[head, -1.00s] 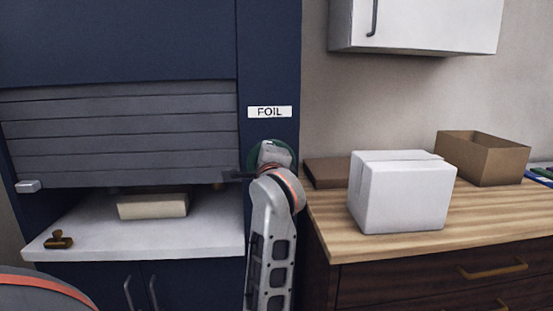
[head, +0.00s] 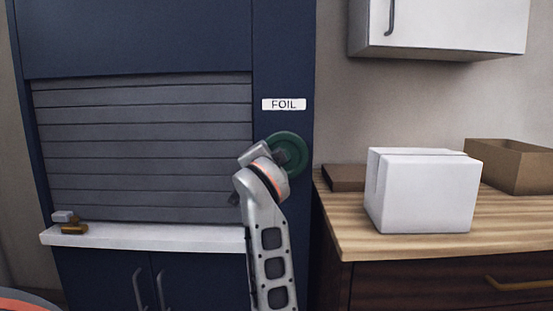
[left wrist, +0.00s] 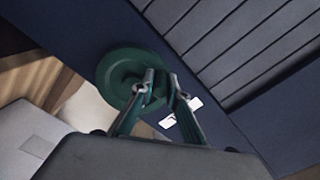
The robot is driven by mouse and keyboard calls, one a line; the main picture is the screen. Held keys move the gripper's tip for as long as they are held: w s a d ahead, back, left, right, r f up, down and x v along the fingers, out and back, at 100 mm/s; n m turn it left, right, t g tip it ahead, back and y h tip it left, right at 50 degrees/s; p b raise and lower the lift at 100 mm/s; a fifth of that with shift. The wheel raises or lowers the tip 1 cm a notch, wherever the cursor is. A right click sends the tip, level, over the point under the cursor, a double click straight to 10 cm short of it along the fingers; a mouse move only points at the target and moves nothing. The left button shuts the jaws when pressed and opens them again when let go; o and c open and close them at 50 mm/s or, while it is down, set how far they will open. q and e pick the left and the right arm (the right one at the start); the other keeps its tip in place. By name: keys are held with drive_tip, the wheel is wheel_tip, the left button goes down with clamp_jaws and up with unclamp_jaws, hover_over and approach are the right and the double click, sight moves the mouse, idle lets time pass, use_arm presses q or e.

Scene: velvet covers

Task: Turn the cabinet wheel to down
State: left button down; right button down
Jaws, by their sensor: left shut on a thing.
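The green cabinet wheel (head: 289,152) is on the navy panel, below the white FOIL label (head: 284,104). It also shows as a round green disc in the left wrist view (left wrist: 118,73). My left gripper (left wrist: 163,88) is at the wheel, shut on part of it near its edge; my wrist hides the grip in the head view. The grey slatted shutter (head: 145,150) hangs down almost to the white counter (head: 130,236). My right gripper is not in view.
A brown stamp-like object (head: 74,229) sits on the counter's left end, by the shutter's small grey handle (head: 63,216). A white box (head: 425,192) and an open cardboard box (head: 512,167) stand on the wooden counter (head: 345,228). A white wall cabinet (head: 440,25) hangs above.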

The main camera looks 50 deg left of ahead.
use_arm(q)
drive_tip(key=shift+f+n, duration=0.3)
drive_tip(key=shift+n, duration=0.3)
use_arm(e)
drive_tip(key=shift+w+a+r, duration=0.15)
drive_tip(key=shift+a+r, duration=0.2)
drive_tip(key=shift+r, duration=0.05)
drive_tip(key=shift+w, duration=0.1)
use_arm(q)
drive_tip(key=c, duration=2)
unclamp_jaws()
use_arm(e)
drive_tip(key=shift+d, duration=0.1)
